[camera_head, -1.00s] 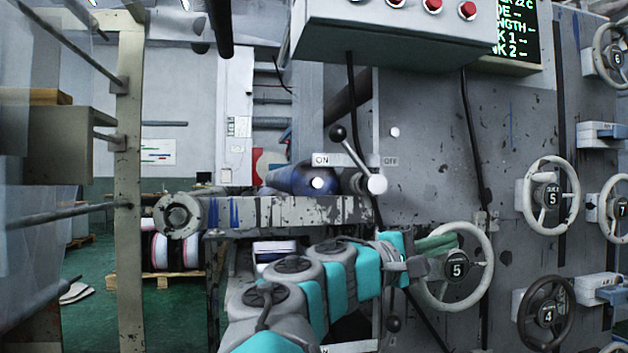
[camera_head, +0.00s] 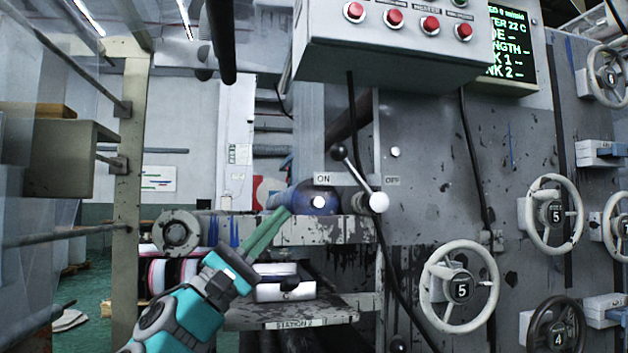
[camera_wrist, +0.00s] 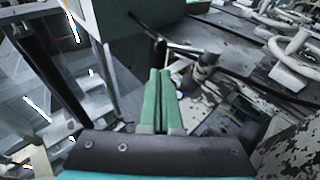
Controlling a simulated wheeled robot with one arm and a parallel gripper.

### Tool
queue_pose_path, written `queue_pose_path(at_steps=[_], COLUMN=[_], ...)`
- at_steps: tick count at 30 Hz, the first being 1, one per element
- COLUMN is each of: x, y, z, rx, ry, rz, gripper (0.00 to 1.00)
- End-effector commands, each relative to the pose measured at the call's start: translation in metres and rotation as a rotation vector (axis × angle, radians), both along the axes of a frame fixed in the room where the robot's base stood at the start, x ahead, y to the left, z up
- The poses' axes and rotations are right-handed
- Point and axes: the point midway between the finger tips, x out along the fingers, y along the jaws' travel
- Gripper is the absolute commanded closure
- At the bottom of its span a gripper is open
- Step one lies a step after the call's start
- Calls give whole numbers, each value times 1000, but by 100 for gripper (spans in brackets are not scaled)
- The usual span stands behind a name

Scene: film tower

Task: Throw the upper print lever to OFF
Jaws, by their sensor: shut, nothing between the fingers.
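The upper print lever (camera_head: 359,178) is a metal rod with a black knob, rising from a white round pivot and leaning up-left to the ON side. The ON label (camera_head: 323,179) is left of the rod and the OFF label (camera_head: 391,180) right of it. My gripper (camera_head: 286,213) has green fingers pressed together, empty, pointing up-right, left of and below the knob in the head view. In the wrist view the shut fingertips (camera_wrist: 160,72) point toward a dark knob-like end with a rod, probably this lever; I cannot tell whether they touch.
A control box with red buttons (camera_head: 430,24) hangs above the lever. A black cable runs down beside it. White handwheels (camera_head: 459,287) stand to the right. A worn grey beam (camera_head: 310,231) and a shelf labelled STATION 2 (camera_head: 290,323) lie below.

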Motion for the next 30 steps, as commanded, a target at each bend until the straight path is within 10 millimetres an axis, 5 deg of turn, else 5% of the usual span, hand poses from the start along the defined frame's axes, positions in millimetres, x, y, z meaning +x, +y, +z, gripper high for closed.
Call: queue_pose_path(at_steps=[21, 30], x=[54, 62], y=[-67, -78], z=[80, 95], rx=[3, 1], ry=[2, 0], rz=[-1, -1], gripper=[100, 100])
